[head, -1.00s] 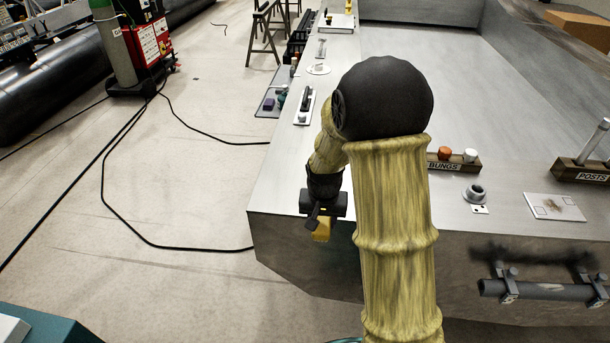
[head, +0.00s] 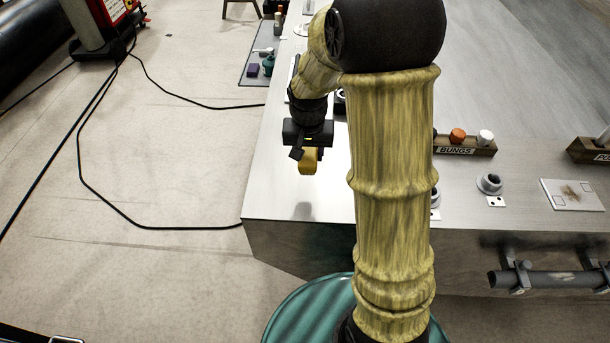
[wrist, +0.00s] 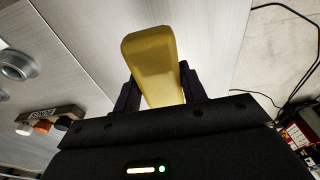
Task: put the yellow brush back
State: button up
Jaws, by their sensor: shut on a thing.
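The yellow brush (head: 308,162) is in my gripper (head: 308,150), which is shut on it. In the head view it hangs just below the jaws, above the grey metal top near its left edge. In the wrist view the yellow brush (wrist: 152,66) is a yellow block standing out between the two dark fingers of my gripper (wrist: 160,90). Only its yellow part shows clearly; I see no bristles. A shadow lies on the top below it.
A wooden rack marked BUNGS (head: 466,148) holds an orange and a white bung. A grey ring fitting (head: 489,184) and a stained white card (head: 572,195) lie right of my arm. A grey mat (head: 256,68) with small items is at the far left edge. Black cables cross the floor.

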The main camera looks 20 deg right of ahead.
jog(key=shift+s, duration=0.25)
jog(key=p, duration=0.2)
send_over(309, 185)
notch_tip(309, 185, down, 6)
jog(key=shift+s+a+r, duration=0.1)
jog(key=shift+s+r, duration=0.05)
jog(key=shift+r, duration=0.1)
jog(key=shift+f, duration=0.15)
jog(key=shift+s, duration=0.2)
jog(key=shift+w+a+f, duration=0.1)
jog(key=shift+w, duration=0.05)
jog(key=f, duration=0.1)
jog(key=f+p, duration=0.1)
jog(key=f, duration=0.1)
jog(key=shift+s, duration=0.2)
jog(key=shift+w+f, duration=0.1)
jog(key=shift+f, duration=0.3)
jog(key=shift+f, duration=0.1)
